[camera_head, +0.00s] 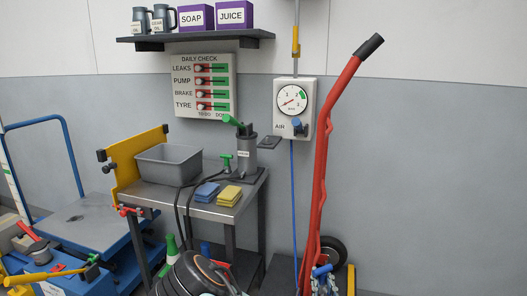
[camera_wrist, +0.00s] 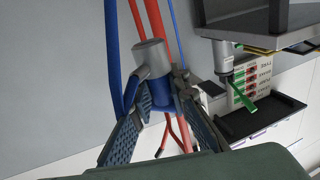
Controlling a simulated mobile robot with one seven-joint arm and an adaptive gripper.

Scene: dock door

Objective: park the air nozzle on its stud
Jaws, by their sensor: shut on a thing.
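The air nozzle (camera_wrist: 150,54) has a grey cylindrical end and a blue body. In the wrist view it sits between the two fingers of my gripper (camera_wrist: 162,88), which is shut on it. In the head view my gripper (camera_head: 322,280) is low at the bottom, by the foot of the red hand truck, well below the air gauge box (camera_head: 282,117). A blue hose (camera_head: 293,200) hangs down from that box. A small dark plate (camera_head: 268,142) is at the box's lower left. I cannot clearly make out the stud in either view.
The red hand truck (camera_head: 325,150) leans close to my gripper. A metal bench (camera_head: 225,211) with a grey bin (camera_head: 168,165), a pump and sponges stands left. A wall shelf (camera_head: 195,39) is above. The wall at right is clear.

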